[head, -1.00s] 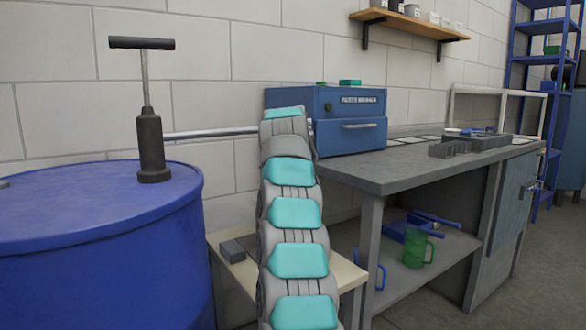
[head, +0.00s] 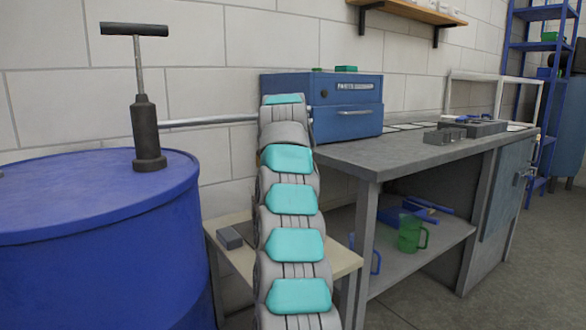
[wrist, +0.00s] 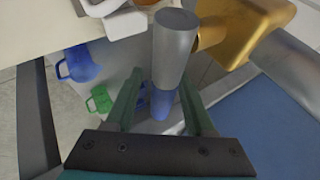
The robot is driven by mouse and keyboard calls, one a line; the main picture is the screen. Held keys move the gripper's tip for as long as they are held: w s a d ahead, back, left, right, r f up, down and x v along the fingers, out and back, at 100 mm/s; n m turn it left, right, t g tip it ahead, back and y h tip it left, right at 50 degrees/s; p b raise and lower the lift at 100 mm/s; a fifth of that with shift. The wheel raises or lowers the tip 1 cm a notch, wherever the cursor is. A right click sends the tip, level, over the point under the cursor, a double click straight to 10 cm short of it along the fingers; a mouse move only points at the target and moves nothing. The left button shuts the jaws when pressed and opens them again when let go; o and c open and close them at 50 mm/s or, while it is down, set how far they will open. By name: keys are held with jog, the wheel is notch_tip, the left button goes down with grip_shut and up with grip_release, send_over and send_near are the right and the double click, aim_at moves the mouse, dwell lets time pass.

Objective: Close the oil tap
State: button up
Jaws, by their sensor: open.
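In the wrist view a brass-coloured body (wrist: 245,30) with a grey cylinder (wrist: 174,50) beside it looks like part of the oil tap; I cannot tell which part is its handle. My gripper (wrist: 160,82) has its two green fingers apart, with the lower end of the grey cylinder appearing between them. I cannot tell whether they touch it. In the head view my arm hides the gripper and the tap. A blue drum (head: 100,250) with a hand pump (head: 147,130) on top stands at the left, and a metal pipe (head: 210,120) runs right from behind the pump toward my arm.
A low bench (head: 335,262) holds a dark block (head: 230,238). A grey workbench (head: 400,152) carries a blue cabinet (head: 345,112). A green mug (head: 410,235) stands on its lower shelf; it also shows in the wrist view (wrist: 98,101), near a blue mug (wrist: 77,64).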

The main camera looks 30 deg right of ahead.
jog(key=v, duration=0.7)
jog(key=shift+s+a+r, duration=0.2)
jog(key=shift+r, duration=0.05)
dwell(0.5)
